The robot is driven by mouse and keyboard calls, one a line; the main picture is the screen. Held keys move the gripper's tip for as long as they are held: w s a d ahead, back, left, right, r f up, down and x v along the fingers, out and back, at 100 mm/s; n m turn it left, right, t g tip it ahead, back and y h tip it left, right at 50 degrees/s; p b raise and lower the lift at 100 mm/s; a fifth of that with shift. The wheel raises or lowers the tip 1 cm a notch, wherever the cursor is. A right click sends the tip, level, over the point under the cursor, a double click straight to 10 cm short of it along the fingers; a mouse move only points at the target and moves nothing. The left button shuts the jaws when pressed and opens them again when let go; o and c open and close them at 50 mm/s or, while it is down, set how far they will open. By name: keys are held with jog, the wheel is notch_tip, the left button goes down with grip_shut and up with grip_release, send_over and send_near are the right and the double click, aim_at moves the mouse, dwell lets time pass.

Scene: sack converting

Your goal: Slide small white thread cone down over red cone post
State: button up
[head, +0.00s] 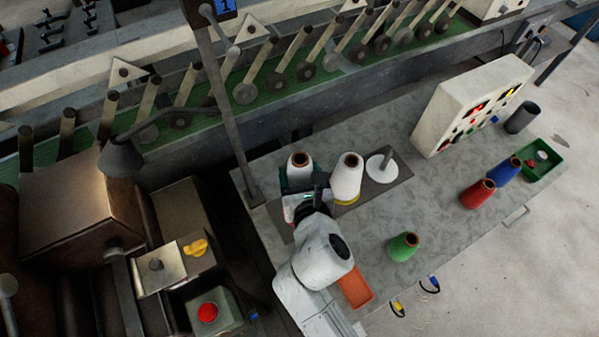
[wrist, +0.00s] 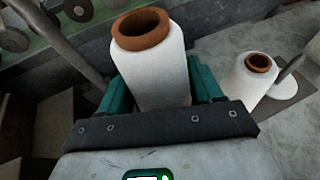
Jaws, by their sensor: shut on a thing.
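My gripper (wrist: 166,86) is shut on a white thread cone (wrist: 155,70), with one teal finger on each side of it. The cone has a brown, hollow top end. In the head view this small white thread cone (head: 300,169) stands about upright at the left end of a dark mat, partly hidden by my wrist. No red cone post shows in either view. The area under the held cone is hidden by the cone and my gripper, so I cannot tell whether it is around a post.
Right of it, another white cone (head: 347,176) stands on a yellow base (head: 347,200). A bare grey post stands on a white disc (head: 377,172) on the dark mat (head: 399,178). A green cone (head: 402,247), red cone (head: 477,194) and blue cone (head: 504,171) stand farther right.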

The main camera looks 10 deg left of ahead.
jog(key=shift+r, duration=0.15)
jog(key=shift+f+b, duration=1.45)
jog(key=shift+f, duration=0.95)
jog(key=shift+p, duration=0.6)
jog(key=shift+f, duration=0.1)
jog(key=shift+f+b, duration=0.35)
jog(key=shift+f, duration=0.05)
jog(key=shift+f+b, duration=3.55)
jog(key=shift+f, duration=1)
jog(key=o, duration=1.3)
jog(key=shift+c, duration=0.2)
jog(key=shift+d, duration=0.1)
